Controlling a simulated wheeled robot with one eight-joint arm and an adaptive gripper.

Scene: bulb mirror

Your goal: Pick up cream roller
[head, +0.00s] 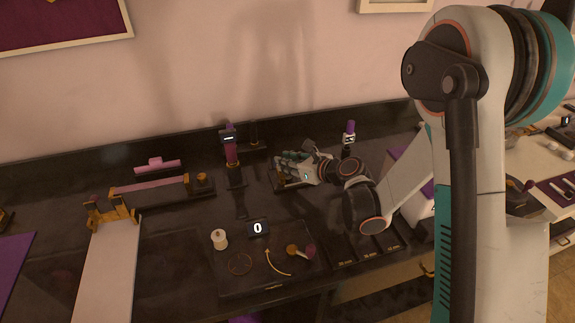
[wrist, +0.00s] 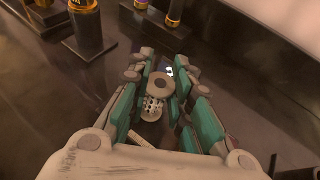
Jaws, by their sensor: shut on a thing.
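My gripper (wrist: 162,80) is shut on a cream roller (wrist: 153,106), a small pale cylinder with holes and a round end. The roller sits between the two teal-padded fingers in the wrist view, and the fingers hide part of it. In the head view my gripper (head: 288,158) is low over the dark counter, left of my arm's wrist joints. The roller cannot be made out there. I cannot tell whether it touches the surface below.
A dark stand with a purple band (head: 231,155) is left of my gripper. A purple-topped holder (head: 349,135) stands behind to the right.

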